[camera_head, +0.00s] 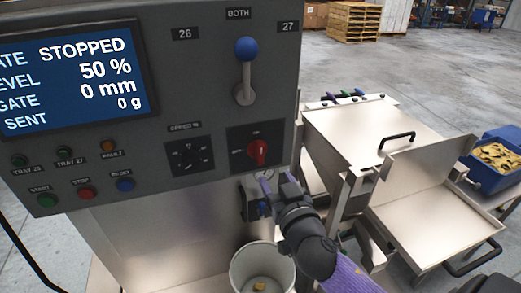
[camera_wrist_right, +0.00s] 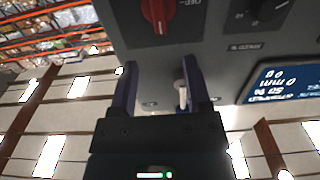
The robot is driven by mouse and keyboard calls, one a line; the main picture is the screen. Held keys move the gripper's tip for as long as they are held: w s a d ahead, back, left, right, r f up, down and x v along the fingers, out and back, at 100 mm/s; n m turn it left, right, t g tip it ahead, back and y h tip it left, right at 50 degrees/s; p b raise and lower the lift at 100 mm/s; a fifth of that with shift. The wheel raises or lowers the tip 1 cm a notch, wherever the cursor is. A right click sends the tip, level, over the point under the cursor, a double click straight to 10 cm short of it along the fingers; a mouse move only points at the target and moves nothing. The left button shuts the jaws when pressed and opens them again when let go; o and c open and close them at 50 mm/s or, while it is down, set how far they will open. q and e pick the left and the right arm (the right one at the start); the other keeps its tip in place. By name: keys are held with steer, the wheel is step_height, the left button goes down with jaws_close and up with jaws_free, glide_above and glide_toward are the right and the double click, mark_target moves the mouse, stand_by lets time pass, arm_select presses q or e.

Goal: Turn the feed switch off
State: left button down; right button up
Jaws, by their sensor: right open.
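A red rotary knob (camera_head: 257,152) sits on a black plate at the lower right of the grey control panel (camera_head: 210,90), its grip roughly upright. Its labels are too small to read in the head view. The knob also shows at the top of the right wrist view (camera_wrist_right: 155,12), beside a label that seems to read OFF. My right gripper (camera_head: 268,184) is open just below the knob, apart from it. In the wrist view a pale peg-like part (camera_wrist_right: 181,84) shows between the fingers; whether they touch it is unclear. My left gripper is out of view.
The display (camera_head: 70,80) reads STOPPED, 50 %, 0 mm, 0 g. A blue-topped lever (camera_head: 246,50) stands above the knob, and a black dial (camera_head: 190,157) is to its left. A white bucket (camera_head: 262,268) stands below; steel trays (camera_head: 420,215) lie to the right.

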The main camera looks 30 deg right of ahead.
mark_target(261, 155)
steer(key=x, duration=0.9)
steer(key=shift+w+f+p, duration=0.2)
steer(key=shift+w+p, duration=0.1)
steer(key=shift+p, duration=0.05)
jaws_close()
